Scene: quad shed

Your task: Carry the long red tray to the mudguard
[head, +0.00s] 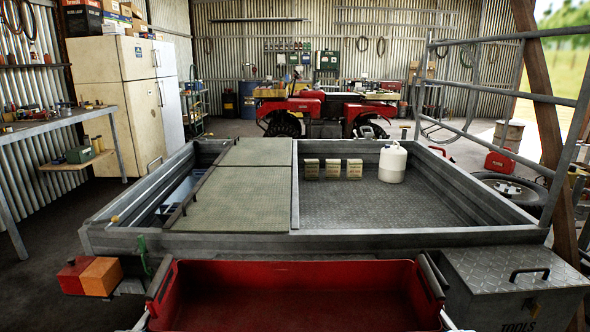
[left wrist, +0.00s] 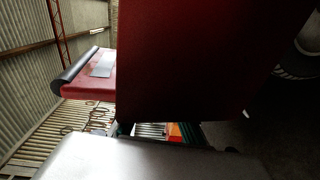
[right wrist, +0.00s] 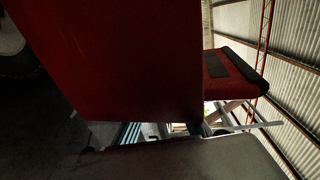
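The long red tray (head: 290,295) is level in front of me at the bottom of the head view, with a dark handle at each end. It looks empty. Its red side fills much of the left wrist view (left wrist: 185,60) and right wrist view (right wrist: 120,60). My left and right grippers are at its two ends and appear shut on them; their fingertips are hidden. The red mudguard (head: 292,106) is on the quad at the back, beyond the trailer, well away from the tray.
A grey trailer (head: 300,239) lies between me and the quad, carrying a white jug (head: 392,163) and several small boxes. A checker-plate toolbox (head: 512,280) is close at right. A metal gate (head: 560,100) stands at right, a workbench (head: 60,128) at left. Floor shows left of the trailer.

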